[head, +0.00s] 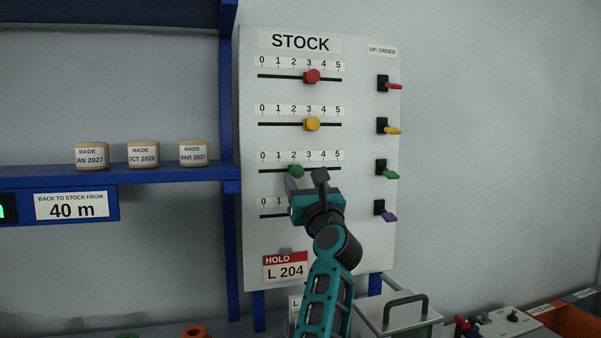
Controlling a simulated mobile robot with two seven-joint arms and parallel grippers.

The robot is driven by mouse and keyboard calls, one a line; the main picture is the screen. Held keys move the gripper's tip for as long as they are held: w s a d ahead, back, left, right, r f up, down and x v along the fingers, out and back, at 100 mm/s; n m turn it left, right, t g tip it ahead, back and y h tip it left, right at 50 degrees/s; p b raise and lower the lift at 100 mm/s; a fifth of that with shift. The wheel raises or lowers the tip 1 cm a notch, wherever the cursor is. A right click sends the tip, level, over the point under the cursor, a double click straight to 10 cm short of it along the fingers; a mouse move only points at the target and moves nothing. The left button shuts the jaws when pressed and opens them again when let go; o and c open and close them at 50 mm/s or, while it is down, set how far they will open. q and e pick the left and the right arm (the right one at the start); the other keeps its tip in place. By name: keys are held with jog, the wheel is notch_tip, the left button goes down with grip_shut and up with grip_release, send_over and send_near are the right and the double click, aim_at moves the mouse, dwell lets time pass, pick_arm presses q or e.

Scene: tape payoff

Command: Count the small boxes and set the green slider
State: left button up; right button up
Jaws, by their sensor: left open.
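The green slider knob (296,171) sits near 2 on the third 0 to 5 scale of the white STOCK board (345,235). My left gripper (305,179) is open just below and in front of the green knob. One finger shows left of the knob and the other to its right; I cannot tell whether either touches it. Three small tan, rounded packages, labelled MADE JAN 2027 (92,156), OCT 2026 (143,155) and MAR 2027 (193,154), stand on the blue shelf (160,174). My right gripper is not in view.
The red knob (312,76) and yellow knob (312,124) sit near 3. My gripper covers most of the fourth slider. Order levers, including a green one (390,174), line the board's right side. A red HOLD L 204 tag (285,267) hangs below. A metal lidded box (405,318) stands lower right.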

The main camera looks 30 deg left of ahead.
aim_at(298, 172)
pick_arm(q)
jog(key=shift+x, duration=1.6)
grip_shut()
